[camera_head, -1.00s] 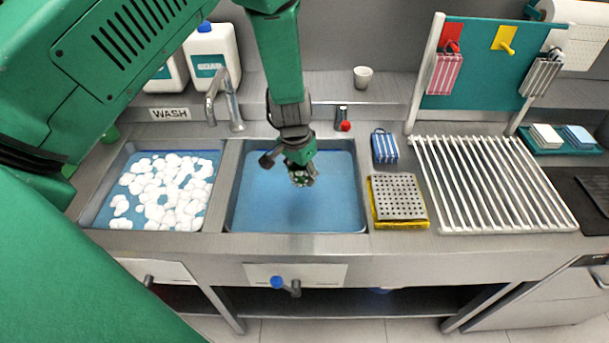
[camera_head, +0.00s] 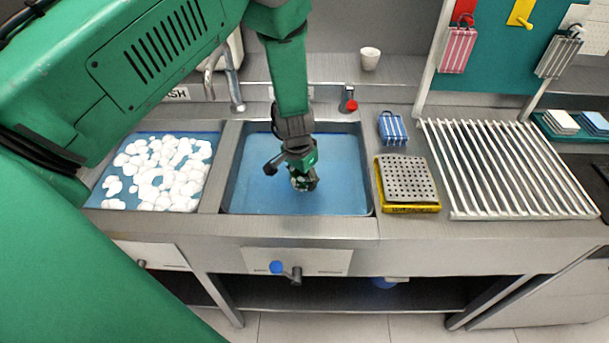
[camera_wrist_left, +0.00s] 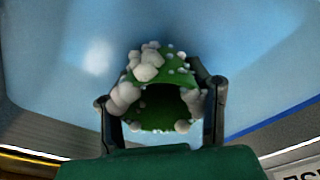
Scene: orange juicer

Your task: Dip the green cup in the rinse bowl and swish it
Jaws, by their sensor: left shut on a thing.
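The green cup (camera_wrist_left: 165,118) is in my left gripper, between its two dark fingers in the left wrist view (camera_wrist_left: 160,108). White foam blobs cling to its outside and rim, and its dark opening shows. In the head view my left gripper (camera_head: 304,182) hangs over the right-hand sink basin, the rinse bowl (camera_head: 250,190), which holds clear blue water. The cup is small and mostly hidden by the gripper there. I cannot tell whether it touches the water. My right gripper is not in view.
The left basin (camera_head: 205,203) holds water with white foam. A tap (camera_head: 233,80) stands behind the divider. A small white cup (camera_head: 369,58) stands on the back ledge.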

